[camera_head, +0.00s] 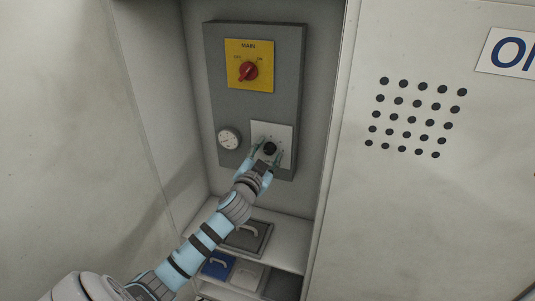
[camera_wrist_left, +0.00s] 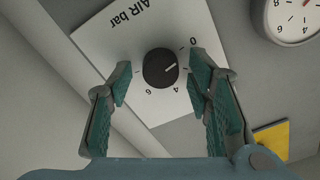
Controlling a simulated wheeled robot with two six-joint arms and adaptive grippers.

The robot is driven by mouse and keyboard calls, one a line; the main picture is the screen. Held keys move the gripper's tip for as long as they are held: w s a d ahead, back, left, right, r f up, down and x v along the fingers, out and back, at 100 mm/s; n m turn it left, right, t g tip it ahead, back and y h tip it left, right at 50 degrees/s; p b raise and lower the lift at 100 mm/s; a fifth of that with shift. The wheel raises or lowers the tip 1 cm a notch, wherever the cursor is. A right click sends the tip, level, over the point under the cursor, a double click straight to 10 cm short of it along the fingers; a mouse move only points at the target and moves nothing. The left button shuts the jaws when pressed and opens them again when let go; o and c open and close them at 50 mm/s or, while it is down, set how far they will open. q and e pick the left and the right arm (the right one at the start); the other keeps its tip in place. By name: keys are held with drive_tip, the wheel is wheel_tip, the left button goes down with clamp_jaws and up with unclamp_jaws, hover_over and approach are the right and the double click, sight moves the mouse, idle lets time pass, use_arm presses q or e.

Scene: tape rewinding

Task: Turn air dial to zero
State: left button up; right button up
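The black round air dial (camera_head: 270,148) sits on a white plate (camera_head: 285,131) low on the grey panel. In the left wrist view the dial (camera_wrist_left: 158,66) has a white mark pointing right and slightly up, between the printed 0 and 4. A finger hides part of the scale there. The plate (camera_wrist_left: 100,30) reads "AIR bar" upside down. My left gripper (camera_head: 267,153) is in front of the dial. Its teal fingers (camera_wrist_left: 161,76) are open, one on each side of the dial, with visible gaps. My right gripper is not in view.
A round white gauge (camera_head: 228,138) is left of the plate. A yellow plate (camera_head: 238,47) with a red MAIN switch (camera_head: 248,71) is above. The panel (camera_head: 289,60) stands in a recess with side walls. Handled lids (camera_head: 262,233) lie below.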

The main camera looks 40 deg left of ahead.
use_arm(q)
drive_tip(key=v, duration=1.2)
